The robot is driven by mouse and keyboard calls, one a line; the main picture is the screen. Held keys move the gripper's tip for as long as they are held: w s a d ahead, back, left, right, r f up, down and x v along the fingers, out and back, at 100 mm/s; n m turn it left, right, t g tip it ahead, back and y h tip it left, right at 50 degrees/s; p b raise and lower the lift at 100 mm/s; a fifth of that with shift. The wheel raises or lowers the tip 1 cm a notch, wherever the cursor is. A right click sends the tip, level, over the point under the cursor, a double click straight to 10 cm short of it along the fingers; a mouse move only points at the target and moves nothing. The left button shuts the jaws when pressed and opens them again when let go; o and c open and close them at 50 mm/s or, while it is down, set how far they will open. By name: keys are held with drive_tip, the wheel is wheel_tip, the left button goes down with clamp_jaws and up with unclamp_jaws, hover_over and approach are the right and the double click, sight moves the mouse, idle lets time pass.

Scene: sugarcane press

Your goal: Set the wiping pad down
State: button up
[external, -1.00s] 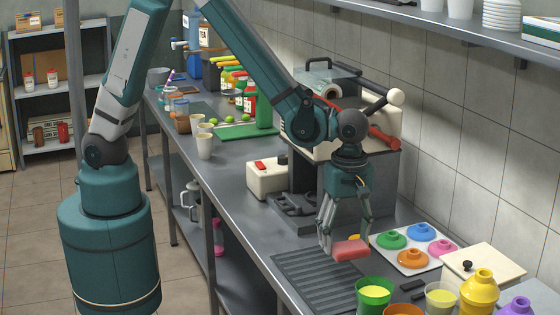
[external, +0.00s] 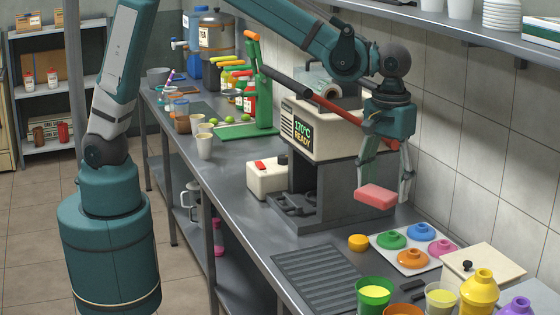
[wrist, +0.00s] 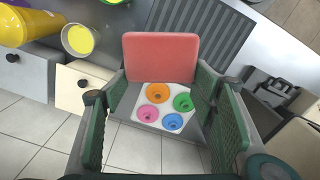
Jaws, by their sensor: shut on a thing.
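The wiping pad (external: 376,196) is a pink-red block. My gripper (external: 386,192) is shut on it and holds it above the counter, in front of the sealing machine's right side. In the wrist view the pad (wrist: 160,57) shows between the fingertips, with the dark finger pads at either side. The underside of the pad is hidden. The grey counter (external: 245,225) lies below, with a dark ribbed mat (external: 318,275) toward the front.
The sealing machine (external: 320,135) stands close on the left. Cups (external: 374,294), bottles (external: 480,291) and a cream box (external: 483,265) crowd the front right.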

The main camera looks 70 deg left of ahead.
wheel_tip(320, 180, up, 20)
drive_tip(key=d+m+p, duration=0.1)
drive_tip(key=m+p, duration=0.1)
drive_tip(key=m, duration=1)
drive_tip(key=a+r+n+p, duration=0.3)
drive_tip(key=a+n+p, duration=0.5)
drive_tip(key=a, duration=1.7)
drive_tip(key=a+r+n+p, duration=0.4)
drive_tip(key=a+p, duration=0.6)
drive_tip(key=a, duration=1.6)
drive_tip(key=w+a+f+n+b, duration=0.1)
drive_tip(key=a+f+n+b, duration=0.2)
drive_tip(key=a, duration=1.2)
drive_tip(key=w+a+f+n+b, duration=0.15)
drive_tip(key=a+n, duration=0.35)
drive_tip(key=a, duration=1.1)
drive_tip(key=s+a+f+n+b, duration=0.2)
drive_tip(key=a+f+n+b, duration=0.3)
drive_tip(key=a+f+n, duration=0.5)
drive_tip(key=a+f+n+b, duration=0.5)
drive_tip(key=a+f+n, duration=0.1)
drive_tip(key=f, duration=0.8)
drive_tip(key=s+a+f+n+b, duration=0.1)
drive_tip(key=a+f+n+b, duration=0.4)
drive_tip(key=f, duration=0.9)
drive_tip(key=a+n, duration=0.2)
drive_tip(key=a, duration=0.1)
drive_tip(key=shift+f+n, duration=0.15)
drive_tip(key=shift+n, duration=0.15)
